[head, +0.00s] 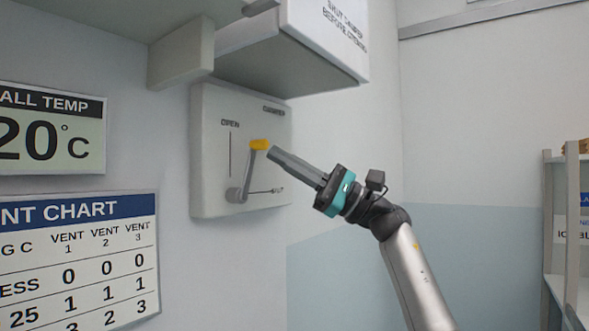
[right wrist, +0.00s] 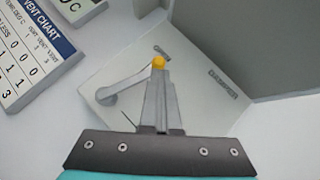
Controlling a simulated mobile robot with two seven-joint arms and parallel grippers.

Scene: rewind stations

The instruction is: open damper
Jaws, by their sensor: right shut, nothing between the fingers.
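The damper panel (head: 212,165) is a pale grey plate on the wall; it also shows in the right wrist view (right wrist: 215,95). Its grey lever (head: 247,178) has a yellow knob (head: 259,144). The lever points steeply up and leans right, between the vertical OPEN mark and the horizontal mark at the lower right. My right gripper (head: 272,152) is shut and empty, its fingertips close beside the knob on the right. In the right wrist view the knob (right wrist: 158,62) shows just past the fingertips (right wrist: 157,76); I cannot tell whether they touch. My left gripper is out of view.
A grey hood box (head: 290,65) with a printed notice juts out above the panel. A wall temperature display (head: 60,103) and a vent chart (head: 70,212) hang to the left. A shelf (head: 570,225) stands at the far right. The wall right of the panel is bare.

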